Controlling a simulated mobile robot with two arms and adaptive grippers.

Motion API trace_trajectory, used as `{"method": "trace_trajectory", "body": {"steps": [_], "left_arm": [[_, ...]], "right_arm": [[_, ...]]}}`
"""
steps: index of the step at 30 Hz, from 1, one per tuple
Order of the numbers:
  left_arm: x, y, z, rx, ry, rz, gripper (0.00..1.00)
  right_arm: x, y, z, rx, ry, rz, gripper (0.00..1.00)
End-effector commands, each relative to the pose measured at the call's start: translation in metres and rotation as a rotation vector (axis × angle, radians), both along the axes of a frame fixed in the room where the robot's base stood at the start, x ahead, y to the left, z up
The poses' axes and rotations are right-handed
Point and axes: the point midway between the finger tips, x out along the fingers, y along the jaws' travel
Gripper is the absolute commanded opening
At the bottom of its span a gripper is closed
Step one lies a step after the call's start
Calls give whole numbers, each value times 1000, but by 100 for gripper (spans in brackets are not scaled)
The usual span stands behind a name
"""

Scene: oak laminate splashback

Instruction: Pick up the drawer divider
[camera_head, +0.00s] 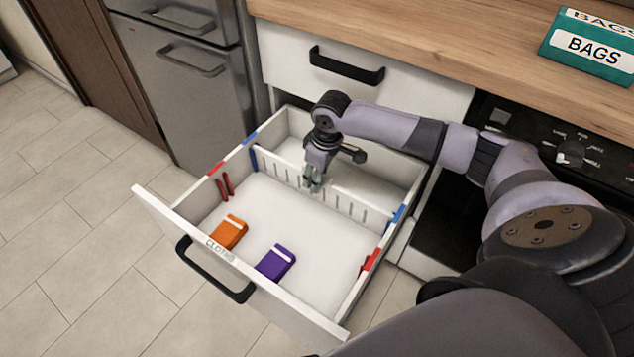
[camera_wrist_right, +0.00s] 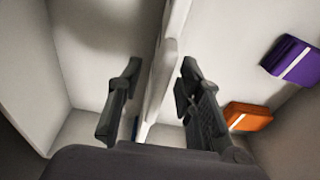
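The drawer divider (camera_head: 346,207) is a white slotted panel standing upright across the open drawer (camera_head: 338,318), between its side walls. In the right wrist view the divider (camera_wrist_right: 167,62) runs as a pale upright strip between my fingers. My right gripper (camera_head: 314,183) is at the middle of the divider, pointing down. In the wrist view its two fingers (camera_wrist_right: 160,85) are apart, one on each side of the divider, with a gap visible on the left side. My left gripper is not in view.
An orange packet (camera_head: 229,232) and a purple packet (camera_head: 276,262) lie in the front compartment. Red strips (camera_head: 225,185) and blue strips mark the drawer walls. The rear compartment looks empty. The worktop (camera_head: 440,45) overhangs behind, with a green BAGS box (camera_head: 590,48).

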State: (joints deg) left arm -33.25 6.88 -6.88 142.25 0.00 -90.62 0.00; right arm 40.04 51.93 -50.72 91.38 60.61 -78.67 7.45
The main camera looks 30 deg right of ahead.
Motion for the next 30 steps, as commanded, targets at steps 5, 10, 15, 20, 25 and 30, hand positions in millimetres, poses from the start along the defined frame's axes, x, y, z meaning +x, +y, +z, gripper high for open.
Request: {"method": "trace_trajectory", "body": {"steps": [5, 10, 15, 20, 25, 30], "left_arm": [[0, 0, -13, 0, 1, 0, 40], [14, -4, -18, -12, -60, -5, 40], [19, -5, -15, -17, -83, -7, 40], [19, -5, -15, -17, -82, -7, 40], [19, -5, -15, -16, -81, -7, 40], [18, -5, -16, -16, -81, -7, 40]], "right_arm": [[3, 1, -24, 0, 3, 1, 33], [6, 2, -47, -1, 2, 1, 33], [7, 2, -50, -1, 0, 1, 33], [7, 2, -49, -1, 0, 1, 29], [7, 2, -49, -1, 0, 1, 17], [7, 2, -49, -1, 0, 1, 6]]}}
